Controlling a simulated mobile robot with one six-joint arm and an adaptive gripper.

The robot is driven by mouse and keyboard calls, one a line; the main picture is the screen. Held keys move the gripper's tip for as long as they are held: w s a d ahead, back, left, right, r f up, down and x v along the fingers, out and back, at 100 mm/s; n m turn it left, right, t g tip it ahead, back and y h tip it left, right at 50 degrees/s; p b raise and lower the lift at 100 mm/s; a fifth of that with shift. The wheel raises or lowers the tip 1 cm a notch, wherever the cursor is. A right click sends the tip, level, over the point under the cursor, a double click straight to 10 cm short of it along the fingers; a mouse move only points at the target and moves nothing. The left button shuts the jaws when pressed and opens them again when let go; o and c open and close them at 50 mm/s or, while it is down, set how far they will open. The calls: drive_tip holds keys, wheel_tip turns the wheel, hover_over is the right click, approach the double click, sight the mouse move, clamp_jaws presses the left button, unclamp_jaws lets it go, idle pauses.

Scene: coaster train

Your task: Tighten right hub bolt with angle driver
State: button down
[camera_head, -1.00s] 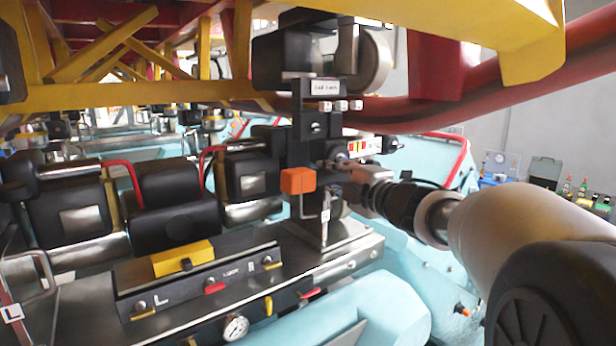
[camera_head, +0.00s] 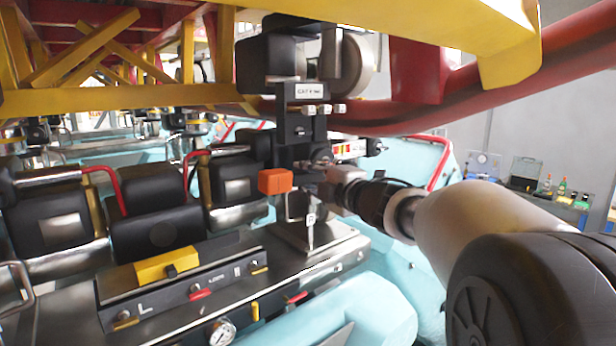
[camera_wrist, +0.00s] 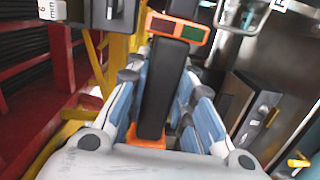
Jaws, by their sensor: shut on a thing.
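My gripper (camera_head: 338,190) is in the middle of the head view, in front of the wheel bracket (camera_head: 301,128). In the wrist view, the fingers of my gripper (camera_wrist: 163,82) are shut on both sides of a long black and orange tool, apparently the angle driver (camera_wrist: 166,88). Its orange band carries a red and a green panel. An orange block (camera_head: 275,181), apparently the driver's end, shows left of my gripper in the head view. Small pale bolt heads (camera_head: 324,109) sit on the bracket above it. I cannot tell which is the right hub bolt, or whether the driver touches one.
A wheel (camera_head: 350,57) and a red rail (camera_head: 450,108) hang above my arm. Black seats (camera_head: 153,210) stand at left. A dark panel with a yellow block (camera_head: 167,264) and a gauge (camera_head: 222,331) lie below. Bottles and cases stand at far right.

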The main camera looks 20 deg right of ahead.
drive_tip(key=shift+w+r, duration=0.1)
drive_tip(key=shift+r, duration=0.15)
drive_tip(key=shift+w+a, duration=0.15)
drive_tip(key=shift+w, duration=0.3)
drive_tip(key=shift+x, duration=1.2)
idle(2.7)
drive_tip(key=shift+s+a, duration=0.1)
drive_tip(key=shift+s, duration=0.05)
